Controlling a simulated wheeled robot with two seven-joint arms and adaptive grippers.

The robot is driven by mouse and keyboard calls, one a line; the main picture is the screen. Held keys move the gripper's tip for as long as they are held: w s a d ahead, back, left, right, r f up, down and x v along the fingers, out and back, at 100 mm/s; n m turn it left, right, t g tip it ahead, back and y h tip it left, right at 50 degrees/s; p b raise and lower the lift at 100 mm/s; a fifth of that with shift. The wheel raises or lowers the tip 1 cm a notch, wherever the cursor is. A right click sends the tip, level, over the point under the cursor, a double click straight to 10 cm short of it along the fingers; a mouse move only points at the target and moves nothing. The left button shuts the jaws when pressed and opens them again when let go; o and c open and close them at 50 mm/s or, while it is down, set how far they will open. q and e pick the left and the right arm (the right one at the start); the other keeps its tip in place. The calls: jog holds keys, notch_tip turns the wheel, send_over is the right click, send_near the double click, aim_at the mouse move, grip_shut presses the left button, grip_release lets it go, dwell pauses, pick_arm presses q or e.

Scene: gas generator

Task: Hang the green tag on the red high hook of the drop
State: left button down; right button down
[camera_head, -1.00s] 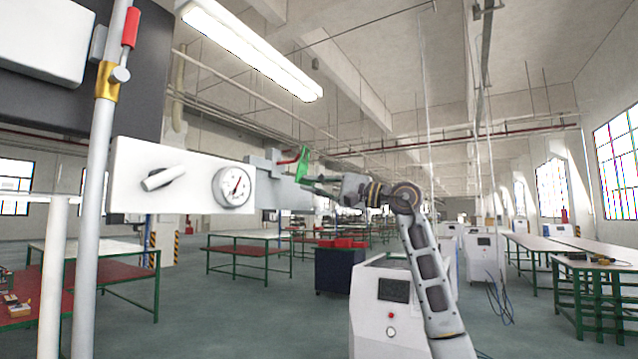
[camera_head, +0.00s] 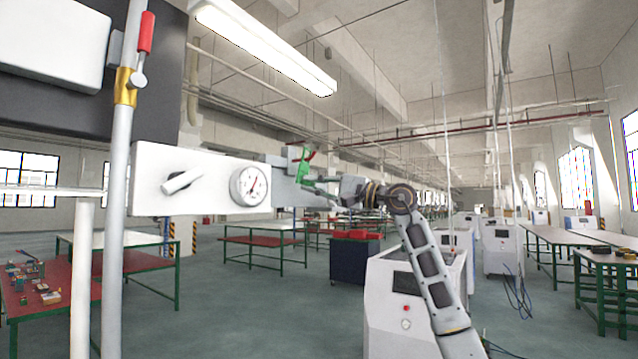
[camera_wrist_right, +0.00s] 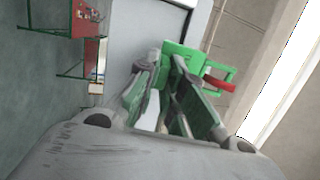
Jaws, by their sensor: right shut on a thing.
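The green tag (camera_head: 304,166) is at the tips of my right gripper (camera_head: 318,186), beside the grey block at the right end of the white gauge panel. In the right wrist view, my right gripper (camera_wrist_right: 168,72) is shut on the lower part of the green tag (camera_wrist_right: 180,50), and the tag's open frame extends to the right. A red hook (camera_wrist_right: 219,84) crosses in front of or through that frame; I cannot tell which. The red hook (camera_head: 310,155) shows only as a small piece by the tag in the head view. My left gripper is not in view.
The white panel (camera_head: 150,192) with a knob and a round gauge (camera_head: 249,186) stands left of the tag. A grey vertical pipe (camera_head: 117,220) with a red-handled valve (camera_head: 146,32) is at the far left. Work tables and white machines stand behind on the open floor.

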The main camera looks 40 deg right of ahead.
jog(key=shift+w+a+f, duration=0.2)
jog(key=shift+w+f, duration=0.15)
jog(key=shift+w, duration=0.35)
jog(key=shift+w+f, duration=0.2)
jog(key=shift+f, duration=0.2)
jog(key=c, duration=1.5)
grip_release()
jog(key=shift+o, duration=0.2)
jog(key=shift+s, duration=0.1)
jog(key=v, duration=1.1)
jog(key=shift+s+f, duration=0.15)
jog(key=shift+s, duration=0.2)
jog(key=shift+d, duration=0.15)
